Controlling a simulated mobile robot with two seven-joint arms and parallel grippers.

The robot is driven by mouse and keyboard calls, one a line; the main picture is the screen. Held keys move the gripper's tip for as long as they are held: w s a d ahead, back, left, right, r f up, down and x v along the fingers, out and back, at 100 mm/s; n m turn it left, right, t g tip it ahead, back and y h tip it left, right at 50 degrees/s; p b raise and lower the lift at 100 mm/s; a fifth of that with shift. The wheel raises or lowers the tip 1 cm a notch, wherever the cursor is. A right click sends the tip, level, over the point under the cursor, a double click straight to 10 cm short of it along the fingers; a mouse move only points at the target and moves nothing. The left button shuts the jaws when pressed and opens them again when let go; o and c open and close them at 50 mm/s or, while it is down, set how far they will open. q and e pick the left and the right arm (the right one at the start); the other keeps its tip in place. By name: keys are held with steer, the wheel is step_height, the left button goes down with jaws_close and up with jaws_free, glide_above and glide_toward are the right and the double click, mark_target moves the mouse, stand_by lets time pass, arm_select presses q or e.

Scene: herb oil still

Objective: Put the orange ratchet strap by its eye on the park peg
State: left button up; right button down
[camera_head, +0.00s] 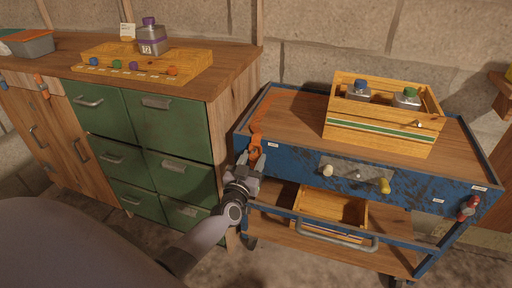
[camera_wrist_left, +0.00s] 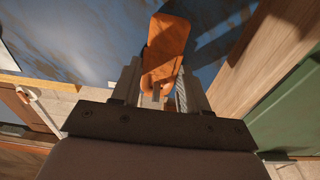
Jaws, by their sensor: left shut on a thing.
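The orange ratchet strap (camera_head: 259,125) lies along the left end of the blue cart's top and hangs over its front left corner. My left gripper (camera_head: 252,160) is at that corner, shut on the strap's lower end. In the left wrist view an orange piece of the strap (camera_wrist_left: 167,48) sits between the fingers, in front of the blue cart panel. The eye is not clearly visible. A plate on the cart front carries a pale knob (camera_head: 327,170) and a yellow knob (camera_head: 384,186); I cannot tell which peg is the park peg. My right gripper is not in view.
A wooden crate (camera_head: 375,141) with two bottles stands on the blue cart (camera_head: 291,149). A red clamp-like item (camera_head: 468,208) is at the cart's front right. An open box (camera_head: 333,207) sits below. The green drawer cabinet (camera_head: 166,130) is close left of my gripper.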

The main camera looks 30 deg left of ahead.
arm_select(q)
steer(key=shift+f, duration=0.1)
stand_by(0.3)
steer(key=o, duration=1.1)
steer(key=shift+o, duration=0.2)
steer(key=p+v, duration=0.1)
steer(key=v, duration=0.6)
steer(key=shift+p, duration=0.4)
